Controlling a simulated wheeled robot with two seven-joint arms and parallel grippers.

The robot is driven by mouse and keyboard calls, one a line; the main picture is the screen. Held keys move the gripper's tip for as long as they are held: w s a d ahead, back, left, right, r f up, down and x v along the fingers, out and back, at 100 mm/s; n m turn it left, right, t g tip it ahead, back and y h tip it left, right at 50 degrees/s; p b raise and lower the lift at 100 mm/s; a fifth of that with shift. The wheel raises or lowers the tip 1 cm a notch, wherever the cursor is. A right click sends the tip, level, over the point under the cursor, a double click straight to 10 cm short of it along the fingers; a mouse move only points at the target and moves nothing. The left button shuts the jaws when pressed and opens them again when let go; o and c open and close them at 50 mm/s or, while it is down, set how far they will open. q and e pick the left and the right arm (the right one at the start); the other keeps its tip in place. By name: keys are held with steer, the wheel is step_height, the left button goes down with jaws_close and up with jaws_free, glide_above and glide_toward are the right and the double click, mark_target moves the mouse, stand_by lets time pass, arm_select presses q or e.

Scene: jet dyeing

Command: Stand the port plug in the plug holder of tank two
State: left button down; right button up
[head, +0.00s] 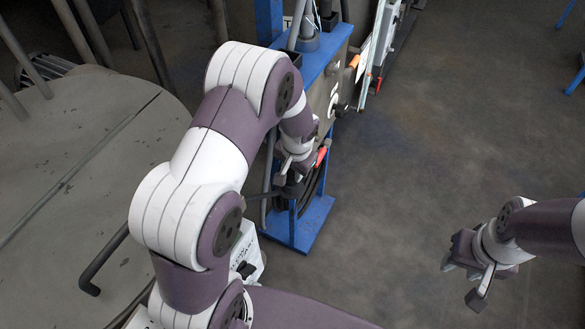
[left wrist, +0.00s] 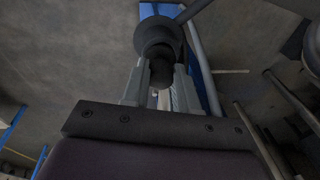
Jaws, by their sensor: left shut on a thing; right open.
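My left gripper (head: 287,172) is beside the blue stand (head: 316,220), low on its near side. In the left wrist view its two fingers (left wrist: 160,88) are shut on a dark round plug (left wrist: 158,32), with a wider disc and a narrower neck between the fingertips. In the head view a dark piece (head: 291,187) shows just under the fingers; I cannot tell whether it is the plug or the plug holder, nor whether they touch. My right gripper (head: 463,281) is open and empty over the floor at the right.
A large grey round vessel (head: 70,180) with a bent handle (head: 100,262) fills the left. A white labelled box (head: 248,252) stands below my left arm. A red-orange piece (head: 321,156) is close beside the left gripper.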

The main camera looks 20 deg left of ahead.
arm_select(q)
steer(key=shift+f, duration=0.1)
steer(key=shift+f+b, duration=0.3)
steer(key=c, duration=0.8)
jaws_free()
